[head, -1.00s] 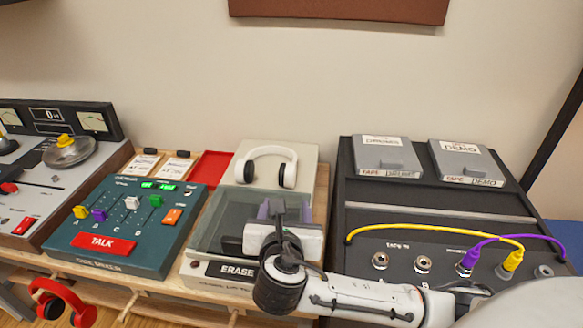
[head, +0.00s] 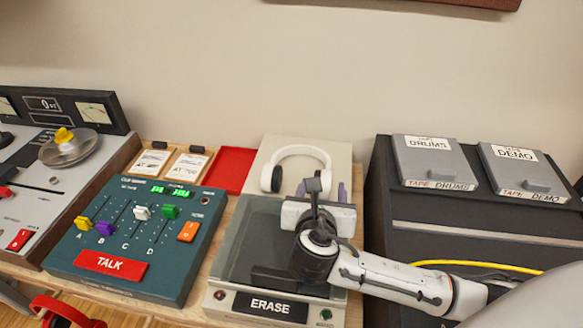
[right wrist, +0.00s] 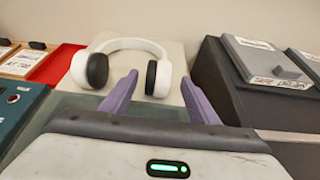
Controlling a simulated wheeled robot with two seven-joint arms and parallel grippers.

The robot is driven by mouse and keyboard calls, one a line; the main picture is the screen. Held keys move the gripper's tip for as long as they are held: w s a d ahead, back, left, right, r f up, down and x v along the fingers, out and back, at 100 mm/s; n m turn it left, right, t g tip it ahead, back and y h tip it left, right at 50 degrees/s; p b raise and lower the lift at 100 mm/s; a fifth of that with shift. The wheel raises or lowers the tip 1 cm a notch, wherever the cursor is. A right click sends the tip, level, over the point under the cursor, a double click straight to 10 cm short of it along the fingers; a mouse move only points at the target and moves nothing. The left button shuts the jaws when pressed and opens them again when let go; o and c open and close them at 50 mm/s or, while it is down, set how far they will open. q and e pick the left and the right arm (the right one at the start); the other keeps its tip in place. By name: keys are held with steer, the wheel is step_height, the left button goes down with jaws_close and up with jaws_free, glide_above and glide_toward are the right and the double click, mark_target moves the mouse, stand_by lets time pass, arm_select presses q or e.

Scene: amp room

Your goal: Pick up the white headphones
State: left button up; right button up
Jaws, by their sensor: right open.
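In the right wrist view the headphones (right wrist: 130,50) are just beyond my fingertips, band toward the back and ear cups toward me. My right gripper (head: 330,188) is in front of the headphones, over the unit's dark lid. In the right wrist view its two purple fingers (right wrist: 158,88) are apart with nothing between them, and the right ear cup shows beyond the gap. My left gripper is not in view.
A green mixer (head: 150,235) with sliders and a TALK button stands to the left. A red tray (head: 232,172) lies left of the headphones. A dark rack with tape boxes (head: 435,163) stands to the right. Red headphones (head: 66,312) hang at the lower left.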

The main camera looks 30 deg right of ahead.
mark_target(323, 176)
steer(key=shift+w+d+f, duration=0.3)
steer(key=shift+w+d, duration=0.25)
steer(key=shift+d, duration=0.2)
steer(key=x, duration=0.6)
steer(key=shift+w+a, duration=0.2)
steer(key=shift+a, duration=0.1)
steer(key=c, duration=1.3)
